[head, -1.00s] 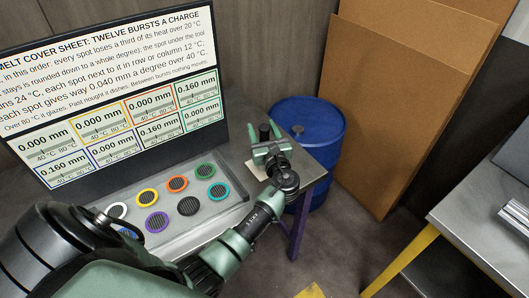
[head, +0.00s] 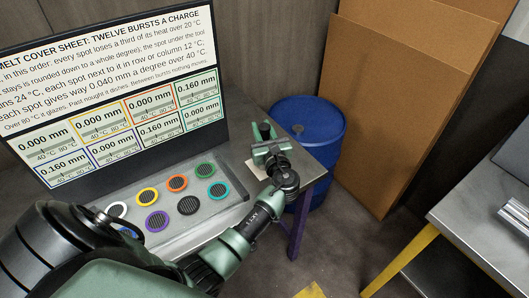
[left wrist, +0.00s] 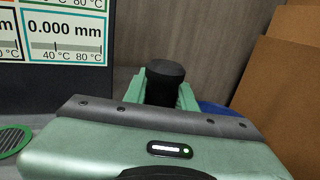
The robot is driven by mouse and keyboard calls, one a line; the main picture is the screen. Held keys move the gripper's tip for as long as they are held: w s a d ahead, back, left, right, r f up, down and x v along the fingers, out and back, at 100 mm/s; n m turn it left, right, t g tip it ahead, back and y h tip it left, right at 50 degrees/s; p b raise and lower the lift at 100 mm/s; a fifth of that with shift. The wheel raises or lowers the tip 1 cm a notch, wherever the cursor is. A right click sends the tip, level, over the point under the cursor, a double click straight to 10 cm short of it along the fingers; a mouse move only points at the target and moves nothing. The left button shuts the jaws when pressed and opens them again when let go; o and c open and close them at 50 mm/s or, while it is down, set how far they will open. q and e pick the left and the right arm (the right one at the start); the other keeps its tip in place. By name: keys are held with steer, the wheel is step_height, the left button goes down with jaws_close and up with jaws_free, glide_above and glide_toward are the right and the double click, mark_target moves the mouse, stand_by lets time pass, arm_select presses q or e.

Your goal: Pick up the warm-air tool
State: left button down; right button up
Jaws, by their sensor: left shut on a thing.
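The warm-air tool shows as a dark upright cylinder (head: 265,131) at the back right corner of the grey table. In the left wrist view its round black top (left wrist: 165,70) stands up between green fingers. My left gripper (head: 268,144) reaches to it from the front and is shut on it. The lower part of the tool is hidden behind the gripper. My right gripper is in neither view.
A panel of readouts (head: 118,95) stands at the back left. In front of it, a grey tray (head: 218,211) holds several coloured ringed discs. A blue barrel (head: 322,125) stands behind the table's right corner. Cardboard sheets (head: 400,100) lean on the wall. Another table (head: 475,215) is at right.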

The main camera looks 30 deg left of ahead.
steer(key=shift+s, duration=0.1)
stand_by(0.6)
arm_select(q)
steer(key=shift+r, duration=0.1)
steer(key=shift+r, duration=0.15)
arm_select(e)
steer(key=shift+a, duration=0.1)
